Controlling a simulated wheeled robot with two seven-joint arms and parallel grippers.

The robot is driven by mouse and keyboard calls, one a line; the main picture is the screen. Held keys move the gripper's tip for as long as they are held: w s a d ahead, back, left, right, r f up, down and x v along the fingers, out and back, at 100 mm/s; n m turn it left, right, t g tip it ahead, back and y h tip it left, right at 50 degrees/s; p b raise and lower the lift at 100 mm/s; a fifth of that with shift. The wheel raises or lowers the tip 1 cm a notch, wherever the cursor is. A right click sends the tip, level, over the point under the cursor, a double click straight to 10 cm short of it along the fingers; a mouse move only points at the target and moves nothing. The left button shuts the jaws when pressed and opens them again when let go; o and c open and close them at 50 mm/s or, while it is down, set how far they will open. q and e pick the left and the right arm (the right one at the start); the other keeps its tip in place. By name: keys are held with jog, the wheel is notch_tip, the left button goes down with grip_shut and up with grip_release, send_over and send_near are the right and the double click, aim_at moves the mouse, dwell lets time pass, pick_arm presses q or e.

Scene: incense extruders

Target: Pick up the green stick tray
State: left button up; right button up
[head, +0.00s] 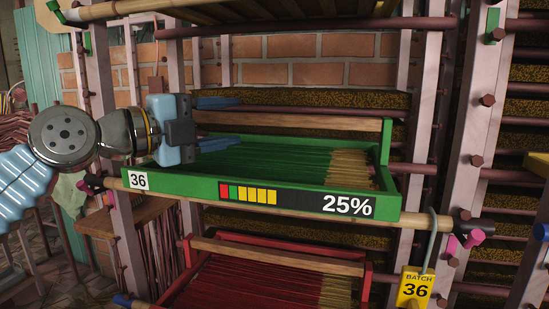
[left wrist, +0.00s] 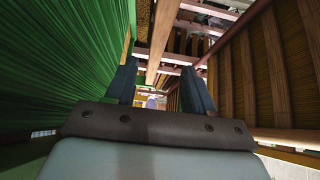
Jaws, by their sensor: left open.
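The green stick tray (head: 290,200) rests on a rack rail in the middle of the head view. It holds green sticks with tan ends and bears a "36" label and a "25%" display. A wooden bar (head: 300,123) runs along its far side. My left gripper (head: 222,124) is over the tray's left end, open and empty, fingers pointing right. The bar's left end lies between the two finger lines; contact is not visible. In the left wrist view, green sticks (left wrist: 60,70) fill the left side and a wooden bar (left wrist: 165,40) shows between the fingers (left wrist: 160,90).
A red stick tray (head: 250,280) sits on the level below, and another shelf (head: 270,10) is overhead. Rack posts (head: 485,110) with pegs stand at the right. A yellow "BATCH 36" tag (head: 415,288) hangs at the lower right. A brick wall (head: 330,60) is behind.

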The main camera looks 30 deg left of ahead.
aim_at(264, 120)
pick_arm(q)
jog(key=x, duration=0.5)
jog(key=p+x, duration=0.1)
jog(key=x, duration=0.3)
jog(key=shift+w+d+f+p, duration=0.15)
jog(key=shift+f+p, duration=0.1)
jog(key=shift+p, duration=0.15)
grip_shut()
